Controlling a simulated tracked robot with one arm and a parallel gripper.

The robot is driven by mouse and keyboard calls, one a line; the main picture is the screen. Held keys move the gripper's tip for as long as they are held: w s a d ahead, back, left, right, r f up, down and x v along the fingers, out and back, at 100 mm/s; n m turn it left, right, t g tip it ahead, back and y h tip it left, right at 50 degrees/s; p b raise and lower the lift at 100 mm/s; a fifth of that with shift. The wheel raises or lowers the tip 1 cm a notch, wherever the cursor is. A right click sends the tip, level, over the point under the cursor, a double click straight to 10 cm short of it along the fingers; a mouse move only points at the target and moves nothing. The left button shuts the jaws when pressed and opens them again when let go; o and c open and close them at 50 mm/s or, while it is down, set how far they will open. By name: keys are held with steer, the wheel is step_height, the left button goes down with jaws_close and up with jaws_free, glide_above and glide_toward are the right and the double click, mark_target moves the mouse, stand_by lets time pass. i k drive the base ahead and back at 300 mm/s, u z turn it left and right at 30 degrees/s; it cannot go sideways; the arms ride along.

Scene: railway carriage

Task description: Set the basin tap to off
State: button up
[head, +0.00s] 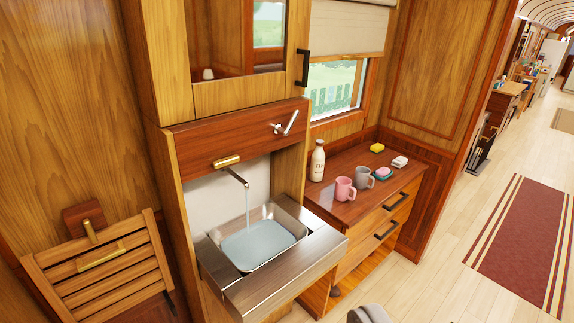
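The basin tap has a dark metal spout (236,178) that comes out of the back wall over the basin. A thin stream of water (247,205) appears to run down from it. A chrome lever (290,123) sits on the wood panel above, tilted up to the right. The steel basin (292,213) is set in a metal counter and holds pale blue water. Only a grey rounded part, probably of my gripper (371,314), shows at the bottom edge, well apart from the tap and lever. Its fingers are hidden.
A brass handle (227,161) is on the panel left of the lever. A wooden cabinet (345,206) to the right bears a bottle (318,162), a pink mug (345,189), a grey mug (364,178) and sponges. A slatted folding seat (100,268) is at left. The floor at right is free.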

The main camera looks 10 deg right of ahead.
mark_target(278, 129)
steer(key=k, duration=0.35)
steer(key=z, duration=0.55)
steer(key=i, duration=1.85)
steer(key=u, duration=0.5)
steer(key=i, duration=0.4)
steer(key=u, duration=0.4)
